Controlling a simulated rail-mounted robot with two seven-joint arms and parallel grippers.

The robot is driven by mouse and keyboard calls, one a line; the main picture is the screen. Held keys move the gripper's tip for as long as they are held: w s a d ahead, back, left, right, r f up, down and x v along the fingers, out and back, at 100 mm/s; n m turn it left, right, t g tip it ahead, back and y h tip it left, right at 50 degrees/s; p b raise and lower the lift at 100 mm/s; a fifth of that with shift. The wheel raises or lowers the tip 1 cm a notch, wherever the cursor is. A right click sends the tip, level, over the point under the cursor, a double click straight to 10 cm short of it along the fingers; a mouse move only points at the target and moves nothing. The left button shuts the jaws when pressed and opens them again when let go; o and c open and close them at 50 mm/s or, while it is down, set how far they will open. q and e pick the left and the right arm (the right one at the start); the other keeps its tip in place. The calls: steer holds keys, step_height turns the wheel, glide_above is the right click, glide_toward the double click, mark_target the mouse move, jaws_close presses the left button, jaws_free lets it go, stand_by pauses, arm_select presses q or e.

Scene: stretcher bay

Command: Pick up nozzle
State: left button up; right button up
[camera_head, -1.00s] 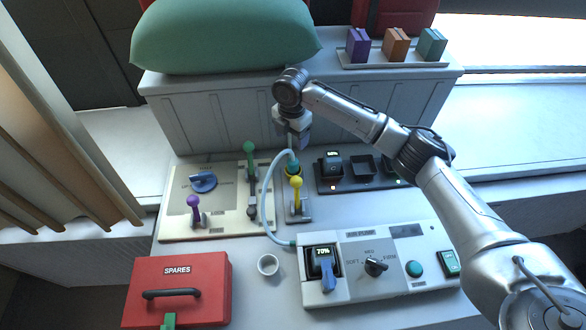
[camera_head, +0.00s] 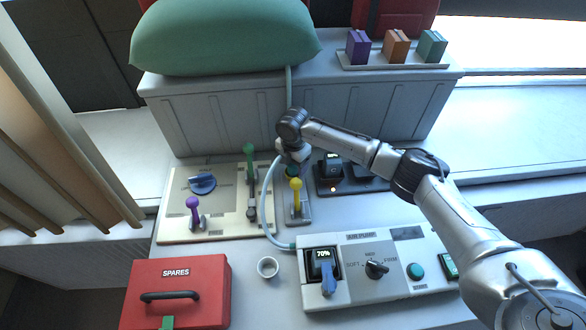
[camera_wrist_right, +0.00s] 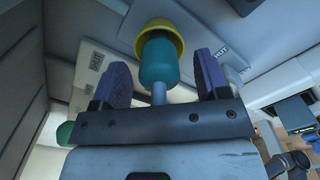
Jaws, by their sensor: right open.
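The nozzle (camera_head: 292,170) is a small teal cylinder. In the head view it is mostly hidden under my right gripper (camera_head: 292,157). In the right wrist view the teal nozzle (camera_wrist_right: 158,62) stands between the two dark blue fingers of my right gripper (camera_wrist_right: 162,80), with a gap on each side. A yellow cup-like piece (camera_wrist_right: 160,28) shows at its far end and a thin grey stem at its near end. The right gripper is open around the nozzle. My left gripper is not in view.
A pale hose (camera_head: 265,205) loops from the pump box (camera_head: 345,290) toward the nozzle. A yellow-knobbed lever (camera_head: 296,186) stands just in front. A green lever (camera_head: 249,150) is to the left, a dark dock (camera_head: 330,188) to the right. A grey box wall (camera_head: 220,115) rises behind.

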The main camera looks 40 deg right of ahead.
steer(key=shift+f, duration=0.3)
steer(key=c, duration=1)
